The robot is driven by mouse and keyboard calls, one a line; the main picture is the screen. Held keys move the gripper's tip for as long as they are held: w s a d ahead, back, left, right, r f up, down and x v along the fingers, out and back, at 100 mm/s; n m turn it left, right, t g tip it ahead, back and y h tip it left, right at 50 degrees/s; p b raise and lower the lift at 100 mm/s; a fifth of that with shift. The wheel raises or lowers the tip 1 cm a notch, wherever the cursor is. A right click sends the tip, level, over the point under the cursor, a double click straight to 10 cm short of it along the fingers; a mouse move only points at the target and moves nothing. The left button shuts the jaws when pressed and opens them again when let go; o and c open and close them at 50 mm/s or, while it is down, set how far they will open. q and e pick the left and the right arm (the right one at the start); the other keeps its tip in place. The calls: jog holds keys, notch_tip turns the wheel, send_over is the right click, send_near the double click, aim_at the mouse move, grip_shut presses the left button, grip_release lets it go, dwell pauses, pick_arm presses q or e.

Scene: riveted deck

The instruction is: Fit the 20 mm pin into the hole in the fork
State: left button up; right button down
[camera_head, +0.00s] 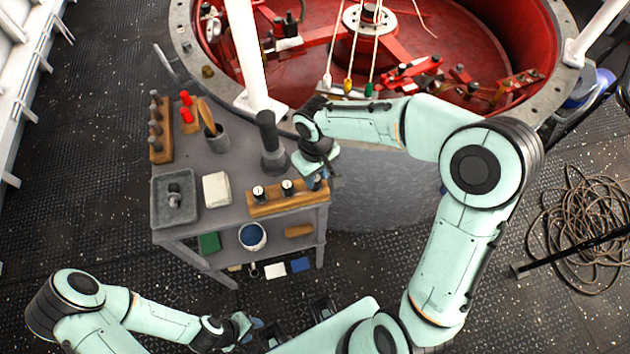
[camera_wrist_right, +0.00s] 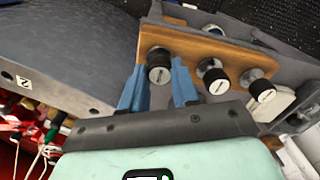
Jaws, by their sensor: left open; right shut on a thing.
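Three dark pins with pale marked ends are at a wooden rack (camera_head: 290,203) on the grey bench's front edge. My right gripper (camera_head: 318,183) is over the rack's right end. In the right wrist view its blue fingers are either side of the end pin (camera_wrist_right: 159,68), shut on it; the pin seems still at the rack. The middle pin (camera_wrist_right: 212,77) and the far pin (camera_wrist_right: 258,86) stand beside it. The size marks are unreadable. Red brackets (camera_head: 410,68) lie in the round red basin; I cannot tell which is the fork. My left gripper (camera_head: 262,326) is open, low at the front.
The bench (camera_head: 222,165) also holds a grey tray (camera_head: 160,215), a pale block (camera_head: 216,190), a dark cylinder (camera_head: 270,145), a cup of tools (camera_head: 217,140) and a peg rack (camera_head: 156,140). Coiled rope (camera_head: 585,225) lies right.

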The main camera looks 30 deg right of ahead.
pick_arm(q)
jog(key=shift+r, duration=0.1)
pick_arm(e)
jog(key=shift+r, duration=0.15)
pick_arm(q)
jog(key=shift+w+r+p, duration=0.7)
jog(key=shift+r+p, duration=0.05)
jog(key=shift+r, duration=0.2)
jog(key=shift+w+r+p, duration=0.7)
jog(key=shift+r+p, duration=0.05)
jog(key=shift+r, duration=0.15)
pick_arm(e)
jog(key=shift+r, duration=2.65)
pick_arm(q)
jog(key=shift+s, duration=0.15)
pick_arm(e)
jog(key=shift+f, duration=0.15)
